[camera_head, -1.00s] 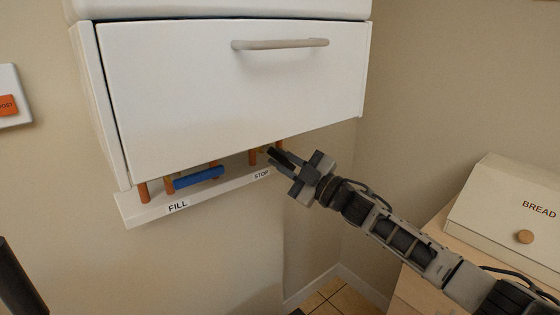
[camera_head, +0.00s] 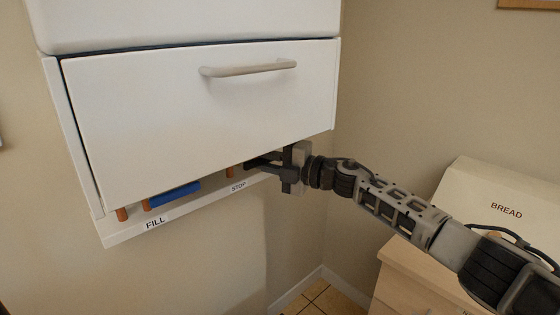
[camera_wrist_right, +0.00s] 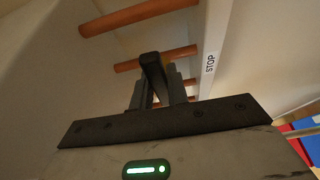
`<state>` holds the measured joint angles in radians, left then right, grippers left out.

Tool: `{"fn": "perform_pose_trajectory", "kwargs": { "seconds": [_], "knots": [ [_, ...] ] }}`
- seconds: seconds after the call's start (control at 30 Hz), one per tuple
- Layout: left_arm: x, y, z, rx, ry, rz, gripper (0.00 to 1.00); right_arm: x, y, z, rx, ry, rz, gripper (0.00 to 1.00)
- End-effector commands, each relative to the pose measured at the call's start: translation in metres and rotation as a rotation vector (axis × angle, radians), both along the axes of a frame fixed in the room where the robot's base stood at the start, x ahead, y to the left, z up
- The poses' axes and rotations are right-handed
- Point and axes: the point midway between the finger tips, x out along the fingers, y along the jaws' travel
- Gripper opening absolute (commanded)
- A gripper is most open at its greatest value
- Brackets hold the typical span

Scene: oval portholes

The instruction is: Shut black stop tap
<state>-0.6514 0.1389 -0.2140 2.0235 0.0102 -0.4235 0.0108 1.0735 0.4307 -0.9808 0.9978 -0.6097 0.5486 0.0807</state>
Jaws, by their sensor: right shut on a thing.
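The black stop tap handle (camera_wrist_right: 152,66) shows in the right wrist view as a dark bar between my fingers, in front of a copper pipe (camera_wrist_right: 180,53). My right gripper (camera_wrist_right: 155,90) is shut on it. In the head view my right gripper (camera_head: 256,163) reaches in from the right under the white boiler cabinet (camera_head: 200,120), just above the STOP label (camera_head: 238,188). The handle cannot be told apart from the dark fingers there. The STOP label also shows in the wrist view (camera_wrist_right: 210,63). My left gripper is not in view.
A blue tap handle (camera_head: 175,194) sits left, above the FILL label (camera_head: 155,223) on the white shelf edge (camera_head: 125,236). Copper pipes (camera_head: 230,171) run up under the cabinet. A bread bin (camera_head: 500,205) stands at the right. Space below the shelf is clear.

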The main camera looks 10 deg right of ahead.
Motion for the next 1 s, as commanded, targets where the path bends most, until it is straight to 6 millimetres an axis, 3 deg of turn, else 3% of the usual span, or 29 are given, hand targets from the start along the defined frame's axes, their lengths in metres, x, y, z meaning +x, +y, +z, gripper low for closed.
{"fn": "perform_pose_trajectory", "kwargs": {
  "seconds": [0.63,0.67,0.7,1.0],
  "knots": [
    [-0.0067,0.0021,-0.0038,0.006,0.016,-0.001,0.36,0.0001,0.0079,0.0008,-0.043,-0.028,0.013,0.0],
    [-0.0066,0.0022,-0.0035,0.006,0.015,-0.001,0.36,0.0001,0.0079,0.0008,-0.043,-0.028,0.013,0.24],
    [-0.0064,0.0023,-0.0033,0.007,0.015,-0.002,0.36,0.0001,0.0079,0.0009,-0.043,-0.028,0.013,0.35],
    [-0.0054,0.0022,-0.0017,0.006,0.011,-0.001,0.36,0.0,0.0072,0.0016,-0.039,-0.026,0.012,0.38]
  ]
}}
